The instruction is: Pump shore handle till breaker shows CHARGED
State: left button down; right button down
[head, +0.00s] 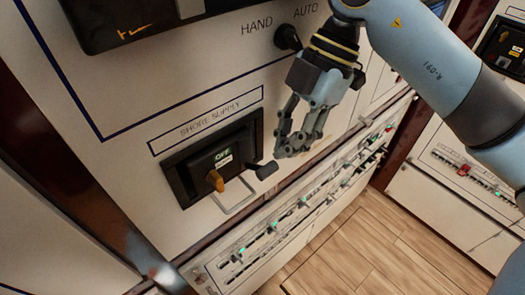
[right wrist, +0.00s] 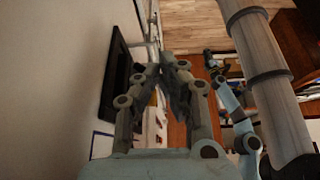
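The shore supply breaker (head: 213,158) is a black-framed unit on the cream panel in the head view. Its green indicator reads OFF; the white label (head: 224,161) below is too small to read. An orange knob (head: 215,181) sits on its front. A black-gripped handle (head: 266,170) sticks out at its right. My right gripper (head: 288,151) is just above and right of this handle, apart from it as far as I can tell. Its fingertips (right wrist: 162,68) are nearly together and hold nothing visible. A small jointed arm, probably my left, shows in the right wrist view; its fingers are unclear.
A HAND/AUTO selector knob (head: 287,37) sits above the right gripper. Lower breaker rows (head: 290,222) with green lights run along the panel below. Another panel (head: 455,205) with a red item stands at the right. The wooden floor (head: 365,250) is clear.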

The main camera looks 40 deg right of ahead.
jog(key=v, duration=1.2)
dwell(0.9)
jog(key=a, duration=0.1)
jog(key=a+f, duration=0.1)
jog(key=a, duration=0.3)
jog(key=shift+a+f, duration=0.2)
jog(key=shift+f, duration=0.15)
jog(key=x, duration=0.7)
dwell(0.4)
jog(key=shift+s, duration=0.1)
